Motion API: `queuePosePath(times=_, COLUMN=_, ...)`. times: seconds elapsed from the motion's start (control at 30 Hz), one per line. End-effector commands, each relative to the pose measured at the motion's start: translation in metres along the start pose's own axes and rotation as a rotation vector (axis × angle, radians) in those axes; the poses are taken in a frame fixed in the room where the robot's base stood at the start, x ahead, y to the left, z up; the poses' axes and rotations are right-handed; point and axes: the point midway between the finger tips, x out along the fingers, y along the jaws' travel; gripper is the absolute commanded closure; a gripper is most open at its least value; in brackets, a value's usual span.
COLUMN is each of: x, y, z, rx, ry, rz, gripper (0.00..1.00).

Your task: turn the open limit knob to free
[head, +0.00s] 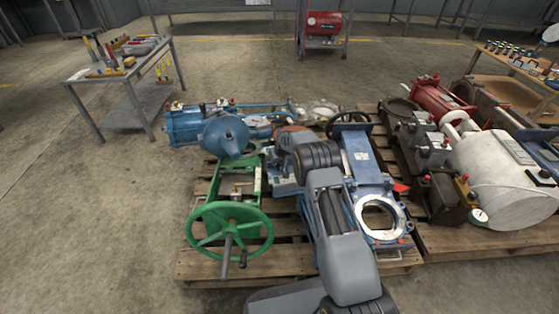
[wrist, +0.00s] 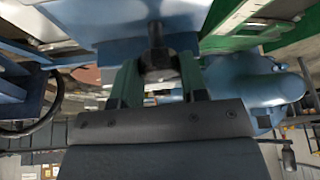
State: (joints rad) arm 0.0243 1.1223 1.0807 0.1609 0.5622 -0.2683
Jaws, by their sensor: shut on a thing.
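In the wrist view a small dark knob (wrist: 156,52) sticks out of a blue actuator housing (wrist: 125,22). My gripper (wrist: 157,68) has its two greenish fingers shut on this knob from both sides. The fingers hide much of it, and I cannot read any marking or its setting. In the head view my grey arm reaches from the bottom centre over the pallet (head: 285,262) and covers the place where the gripper meets the housing.
A green handwheel (head: 192,240) stands left of my arm and a blue gate valve (head: 362,160) right of it. A blue actuator (head: 185,126) lies behind. A second pallet (head: 455,238) with a white tank (head: 500,178) is at right. The floor at left is clear.

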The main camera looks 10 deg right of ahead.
Motion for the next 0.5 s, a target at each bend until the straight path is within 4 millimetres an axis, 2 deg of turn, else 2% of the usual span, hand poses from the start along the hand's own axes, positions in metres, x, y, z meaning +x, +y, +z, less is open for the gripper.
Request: queuePosePath(times=0.5, x=0.0001, y=0.0, z=0.0001, rx=-0.063, ry=0.0, rz=-0.032, gripper=0.84)
